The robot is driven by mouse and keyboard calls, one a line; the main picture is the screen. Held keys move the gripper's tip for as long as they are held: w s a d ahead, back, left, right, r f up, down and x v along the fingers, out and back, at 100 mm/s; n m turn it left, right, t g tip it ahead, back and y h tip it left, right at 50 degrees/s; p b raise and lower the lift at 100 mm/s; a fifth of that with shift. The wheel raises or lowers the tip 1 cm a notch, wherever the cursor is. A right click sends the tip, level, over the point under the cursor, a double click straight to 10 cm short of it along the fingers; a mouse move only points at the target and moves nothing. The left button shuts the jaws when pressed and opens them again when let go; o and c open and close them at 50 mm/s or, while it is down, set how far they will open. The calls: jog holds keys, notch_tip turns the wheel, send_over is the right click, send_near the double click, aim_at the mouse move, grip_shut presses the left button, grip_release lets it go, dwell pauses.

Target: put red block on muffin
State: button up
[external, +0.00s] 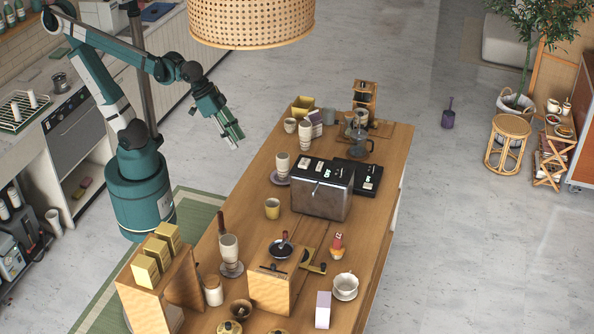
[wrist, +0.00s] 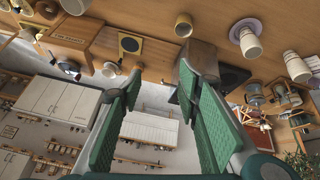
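In the external view a small red block (external: 337,240) is on top of a small yellow-orange muffin (external: 336,254) on the wooden counter, near its right edge. The two look upright and touching; the contact is too small to see clearly. My gripper (external: 236,137) is in the air left of the counter's far half, well away from them. In the wrist view my gripper (wrist: 160,82) is open, its two green fingers apart with nothing between them. I cannot make out the red block and muffin clearly in the wrist view.
Near the muffin are a white cup (external: 346,283) on a saucer, a lilac box (external: 323,309), a small dark pan (external: 281,251) and a wooden box (external: 270,290). A toaster (external: 322,189) stands behind. A woven lamp shade (external: 252,22) hangs above the counter's far side.

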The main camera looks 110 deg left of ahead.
jog(key=s+f+m+t, duration=0.1)
jog(key=s+f+m, duration=0.1)
jog(key=s, duration=0.5)
jog(key=shift+a+f+m, duration=0.3)
jog(key=shift+f+m, duration=0.1)
jog(key=shift+f, duration=0.35)
jog(key=shift+f, duration=0.1)
